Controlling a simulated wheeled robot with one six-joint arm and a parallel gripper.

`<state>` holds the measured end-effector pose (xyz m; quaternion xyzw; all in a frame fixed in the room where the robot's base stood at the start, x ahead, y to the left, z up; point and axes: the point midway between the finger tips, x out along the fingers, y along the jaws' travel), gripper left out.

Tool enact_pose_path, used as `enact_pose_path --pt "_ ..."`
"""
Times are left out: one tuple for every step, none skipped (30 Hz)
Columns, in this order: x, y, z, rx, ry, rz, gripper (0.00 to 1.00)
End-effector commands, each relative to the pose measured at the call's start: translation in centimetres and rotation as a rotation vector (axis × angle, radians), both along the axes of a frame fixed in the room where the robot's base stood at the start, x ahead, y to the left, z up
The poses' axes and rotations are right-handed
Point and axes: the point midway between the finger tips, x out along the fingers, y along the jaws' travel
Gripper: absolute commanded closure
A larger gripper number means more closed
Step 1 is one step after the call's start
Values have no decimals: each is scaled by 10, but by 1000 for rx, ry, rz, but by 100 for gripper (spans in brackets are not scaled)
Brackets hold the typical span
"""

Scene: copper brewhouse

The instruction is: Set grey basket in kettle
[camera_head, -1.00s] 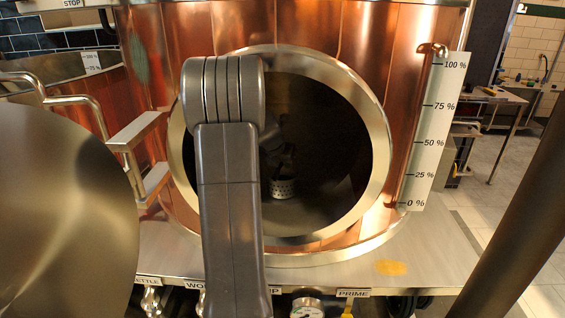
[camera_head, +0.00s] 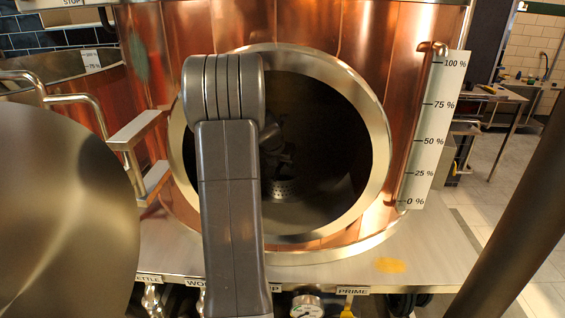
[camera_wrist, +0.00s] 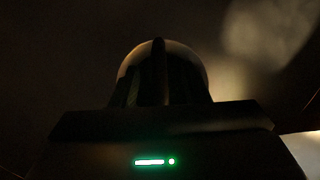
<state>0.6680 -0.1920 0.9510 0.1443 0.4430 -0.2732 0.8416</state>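The kettle (camera_head: 341,92) is a large copper vessel with a round steel-rimmed opening. My arm reaches through this opening. The grey basket (camera_head: 284,187) is a small perforated cup, seen dimly low inside the kettle. My gripper (camera_head: 281,166) is just above the basket in the dark interior, and it hides the basket's upper part. In the wrist view a rounded shape with a pale edge, seemingly the basket (camera_wrist: 188,53), lies beyond the dark fingers. It is too dark to tell whether the fingers grip it or whether the basket touches the kettle floor.
The steel rim (camera_head: 378,140) surrounds my arm. A round steel door (camera_head: 65,200) stands swung open at left, beside a bracket. A white level scale (camera_head: 436,130) is at right. A deck with gauge and valves runs below.

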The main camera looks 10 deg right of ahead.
Motion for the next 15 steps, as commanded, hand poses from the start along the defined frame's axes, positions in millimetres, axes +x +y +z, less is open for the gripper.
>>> enact_pose_path --pt "0 0 -1 1 2 -1 58" --pt "0 0 -1 1 2 -1 58" --pt "-1 0 0 1 2 -1 58" --pt "-1 1 1 0 1 -1 58" --pt "-1 1 2 1 1 0 58" --pt "-2 2 5 1 1 0 58" --pt "-3 2 7 0 1 1 58" --pt "-4 3 9 1 2 1 58" --pt "-6 4 12 0 1 1 58" --pt "-7 5 15 0 1 1 58" --pt "-8 6 18 0 1 1 58" --pt "-10 8 22 1 1 1 58" --pt "-12 9 24 1 1 1 58" --pt "-13 10 27 0 1 1 58" --pt "-15 11 30 0 1 1 58"
